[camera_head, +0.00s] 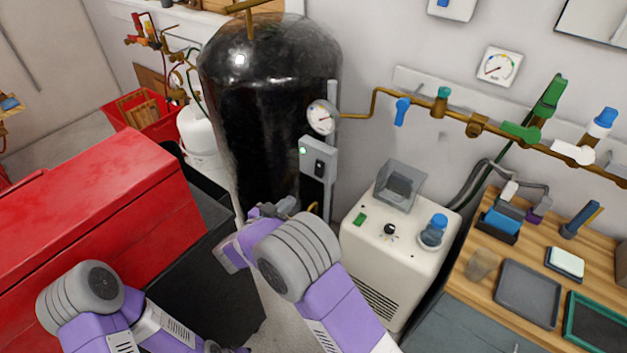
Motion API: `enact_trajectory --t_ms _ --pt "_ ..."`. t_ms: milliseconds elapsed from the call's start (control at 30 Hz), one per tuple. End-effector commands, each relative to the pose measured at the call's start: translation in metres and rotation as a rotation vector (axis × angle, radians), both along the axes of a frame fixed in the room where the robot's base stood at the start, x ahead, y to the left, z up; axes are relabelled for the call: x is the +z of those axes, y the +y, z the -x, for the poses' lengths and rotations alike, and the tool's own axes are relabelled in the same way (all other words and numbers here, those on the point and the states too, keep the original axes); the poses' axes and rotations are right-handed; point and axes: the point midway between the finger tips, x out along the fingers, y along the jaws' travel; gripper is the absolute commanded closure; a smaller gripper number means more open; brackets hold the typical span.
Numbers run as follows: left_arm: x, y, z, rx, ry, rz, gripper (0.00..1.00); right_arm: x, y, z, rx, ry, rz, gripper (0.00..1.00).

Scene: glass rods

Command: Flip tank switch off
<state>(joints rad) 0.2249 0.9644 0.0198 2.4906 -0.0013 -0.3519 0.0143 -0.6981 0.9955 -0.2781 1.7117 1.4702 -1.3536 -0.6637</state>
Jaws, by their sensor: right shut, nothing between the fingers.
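The tank (262,100) is a tall glossy black cylinder against the wall. A grey switch box (310,150) is mounted on a post at its right side. The box has a small lit green lamp at its upper left and a dark switch (319,168); the switch's exact position is too small to tell. My right gripper (284,208) is shut and empty, below the switch box and apart from it. My right wrist hides much of it. My left arm is at the lower left, and its gripper is not in view.
A gauge (322,117) and brass pipe with valves (476,124) sit right of the tank. A white machine (390,255) stands right of my right arm. A red chest (90,210) fills the left. A wooden bench (480,290) with trays is at the right.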

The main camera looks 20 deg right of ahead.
Motion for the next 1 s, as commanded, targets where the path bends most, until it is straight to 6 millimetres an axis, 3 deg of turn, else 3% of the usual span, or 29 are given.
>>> enact_trajectory --t_ms 167,567,767,1000 --pt "-0.001 0.0 0.0 0.0 0.0 0.0 0.57 0.023 0.013 0.011 -0.073 -0.03 0.011 1.0" --pt "-0.002 0.0 0.0 0.0 0.0 0.0 0.57 0.024 0.012 0.012 -0.083 -0.03 0.011 1.0" --pt "-0.008 0.0 0.0 0.0 0.0 0.0 0.57 0.019 -0.006 -0.002 -0.085 -0.031 0.01 1.0" --pt "-0.021 0.0 0.0 0.0 0.0 0.0 0.57 0.01 -0.046 -0.033 -0.085 -0.032 0.01 1.0"
